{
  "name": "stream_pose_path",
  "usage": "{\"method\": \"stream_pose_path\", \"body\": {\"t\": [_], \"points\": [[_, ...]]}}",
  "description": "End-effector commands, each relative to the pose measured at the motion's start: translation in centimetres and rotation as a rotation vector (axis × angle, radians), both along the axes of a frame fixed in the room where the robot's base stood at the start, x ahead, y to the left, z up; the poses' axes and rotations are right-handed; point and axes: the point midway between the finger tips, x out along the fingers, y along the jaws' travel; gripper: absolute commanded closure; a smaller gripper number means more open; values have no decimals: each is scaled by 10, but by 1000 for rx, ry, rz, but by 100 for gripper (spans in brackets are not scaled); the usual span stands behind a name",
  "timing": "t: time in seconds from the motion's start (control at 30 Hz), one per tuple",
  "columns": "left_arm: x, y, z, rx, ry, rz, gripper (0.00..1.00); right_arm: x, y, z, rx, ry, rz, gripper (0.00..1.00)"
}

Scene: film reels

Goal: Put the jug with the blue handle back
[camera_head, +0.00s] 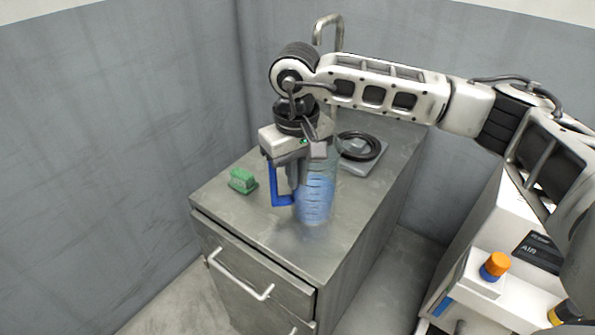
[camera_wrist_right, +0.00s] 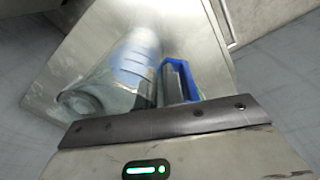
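The clear jug (camera_head: 315,195) has blue markings or contents and a blue handle (camera_head: 274,188) on its left side. It is upright at the metal cabinet top (camera_head: 345,235); I cannot tell whether its base touches. My right gripper (camera_head: 292,178) points down at the handle, with a grey finger between the handle's outer bar and the jug body. In the right wrist view the jug (camera_wrist_right: 125,65) lies left of a dark finger, and the blue handle (camera_wrist_right: 192,78) is close around the finger area. The grip itself is partly hidden. My left gripper is out of view.
A green block-like item (camera_head: 242,181) sits on the cabinet top to the left. A black coiled ring (camera_head: 360,146) on a grey plate and a metal tap (camera_head: 328,30) are behind. A white machine with an orange knob (camera_head: 498,263) stands right. The front cabinet top is clear.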

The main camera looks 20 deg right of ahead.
Motion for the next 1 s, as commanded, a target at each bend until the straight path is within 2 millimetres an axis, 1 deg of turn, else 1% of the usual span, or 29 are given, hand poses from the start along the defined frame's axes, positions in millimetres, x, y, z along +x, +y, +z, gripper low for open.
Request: {"method": "stream_pose_path", "body": {"t": [0.03, 0.07, 0.3, 0.4, 0.47, 0.57, 0.8, 0.9, 1.0], "points": [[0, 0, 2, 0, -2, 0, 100, 0, 0, 1, 0, 0, 0, 77], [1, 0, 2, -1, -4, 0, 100, 0, 0, 1, 0, 0, 0, 74], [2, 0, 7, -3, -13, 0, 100, 0, 0, 1, 0, 0, 0, 74], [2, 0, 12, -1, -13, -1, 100, 0, 0, 6, 0, 0, 0, 74], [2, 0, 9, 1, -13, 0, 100, 0, 0, 10, 1, -2, 0, 74], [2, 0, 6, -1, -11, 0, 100, 0, 1, 26, 2, -6, 0, 74], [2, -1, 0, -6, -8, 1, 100, -2, 3, 79, 1, -5, 0, 74], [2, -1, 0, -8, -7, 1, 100, -2, 3, 98, 2, -4, 0, 74], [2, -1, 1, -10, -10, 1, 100, -3, 4, 111, 1, -2, 0, 74]]}}
